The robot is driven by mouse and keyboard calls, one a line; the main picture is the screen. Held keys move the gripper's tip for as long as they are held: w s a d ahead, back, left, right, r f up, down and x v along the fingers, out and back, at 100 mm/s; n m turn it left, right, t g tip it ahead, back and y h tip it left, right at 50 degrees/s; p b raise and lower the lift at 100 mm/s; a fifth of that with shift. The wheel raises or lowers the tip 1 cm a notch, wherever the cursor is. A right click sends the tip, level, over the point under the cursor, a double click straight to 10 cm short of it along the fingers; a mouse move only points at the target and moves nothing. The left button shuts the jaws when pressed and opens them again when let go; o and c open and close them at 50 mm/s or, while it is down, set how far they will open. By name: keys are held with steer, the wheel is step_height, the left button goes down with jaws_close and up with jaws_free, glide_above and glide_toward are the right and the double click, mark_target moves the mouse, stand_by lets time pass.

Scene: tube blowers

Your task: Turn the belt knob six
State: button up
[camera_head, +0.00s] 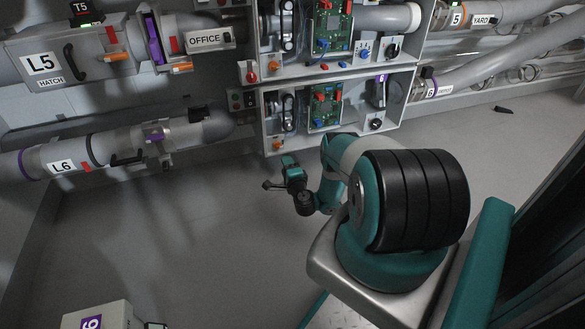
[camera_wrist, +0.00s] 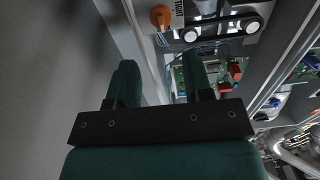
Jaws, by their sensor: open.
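The lower open box (camera_head: 396,128) sits at the end of the L6 tube. An orange knob (camera_head: 277,146) is at its lower left, below a belt loop on rollers (camera_head: 288,113); I take this to be belt knob six, though no number on it can be read. In the wrist view the orange knob (camera_wrist: 160,16) is at the top, beside a small label, with the rollers (camera_wrist: 250,25) to its right. My gripper (camera_wrist: 160,72) is open and empty, its fingers apart and short of the knob. In the head view my gripper (camera_head: 280,174) is just below the box.
A black knob (camera_head: 376,124) is at the box's lower right, and a green circuit board (camera_head: 325,106) is inside. An upper box (camera_head: 405,62) has a red knob (camera_head: 251,72). The L6 tube (camera_head: 110,148) runs left. Open floor (camera_head: 180,240) lies left of my arm.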

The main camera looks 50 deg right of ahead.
steer(key=p+v, duration=0.6)
stand_by(0.6)
